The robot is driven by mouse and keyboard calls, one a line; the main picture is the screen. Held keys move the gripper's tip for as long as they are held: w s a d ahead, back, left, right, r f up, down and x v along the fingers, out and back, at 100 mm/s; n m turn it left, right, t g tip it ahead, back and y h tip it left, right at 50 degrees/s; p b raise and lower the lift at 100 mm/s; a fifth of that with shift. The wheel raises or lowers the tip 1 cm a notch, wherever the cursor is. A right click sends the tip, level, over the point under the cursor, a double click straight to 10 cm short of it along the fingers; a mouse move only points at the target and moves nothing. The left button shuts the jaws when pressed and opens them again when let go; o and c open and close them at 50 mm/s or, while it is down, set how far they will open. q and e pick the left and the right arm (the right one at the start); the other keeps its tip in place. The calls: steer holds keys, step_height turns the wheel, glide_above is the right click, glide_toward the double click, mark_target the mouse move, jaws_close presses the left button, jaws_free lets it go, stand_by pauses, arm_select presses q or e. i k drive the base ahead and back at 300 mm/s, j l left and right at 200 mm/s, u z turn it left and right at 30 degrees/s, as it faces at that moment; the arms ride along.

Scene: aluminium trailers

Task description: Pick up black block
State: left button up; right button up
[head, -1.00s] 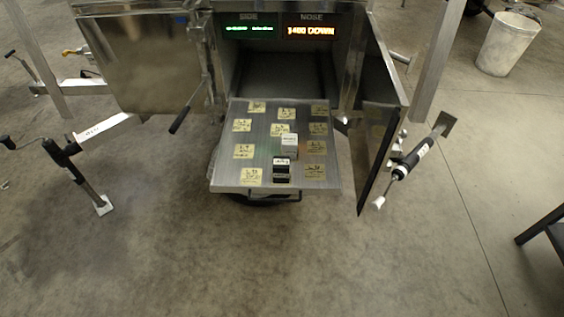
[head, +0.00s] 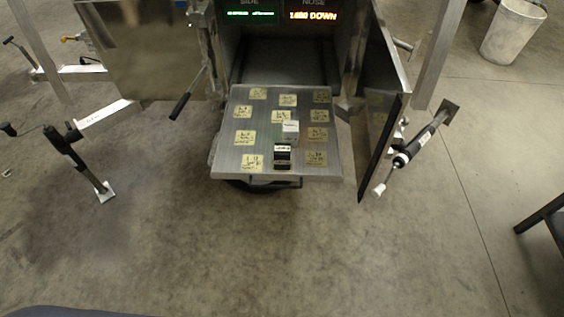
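The black block (head: 282,158) stands near the front edge of a pulled-out metal tray (head: 228,165). It has a pale label on its top. A white block (head: 290,133) stands just behind it and slightly to the right. Several yellow notes with handwriting lie around the blocks on the tray. Neither of my grippers shows in the head view.
An open metal door (head: 381,125) stands right of the tray, with a black-and-white jack (head: 405,157) beyond it. A black handle (head: 180,106) and a crank jack (head: 80,160) are at left. A bucket (head: 512,32) stands far right. The floor before the tray is clear.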

mark_target(282, 150)
steer(key=i+j, duration=0.9)
